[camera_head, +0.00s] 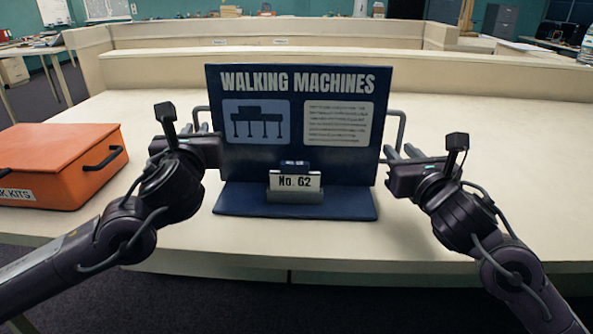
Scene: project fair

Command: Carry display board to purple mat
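The display board (297,165) is dark blue, reads "WALKING MACHINES", and stands upright on its base on the cream counter. It has a grey handle on each side, the left handle (195,112) and the right handle (404,128). My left gripper (196,128) is at the left handle, its fingers looking apart around the bar. My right gripper (401,152) is at the right handle, its fingers apart with the bar between them. Contact with the bars cannot be made out. A "No. 62" card (295,182) stands on the board's base. No purple mat is in view.
An orange case (55,165) with a black handle sits on the counter at the left, near my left arm. The counter (480,130) is clear to the right. A low raised ledge (140,68) runs behind the board. The counter's front edge is close to the board's base.

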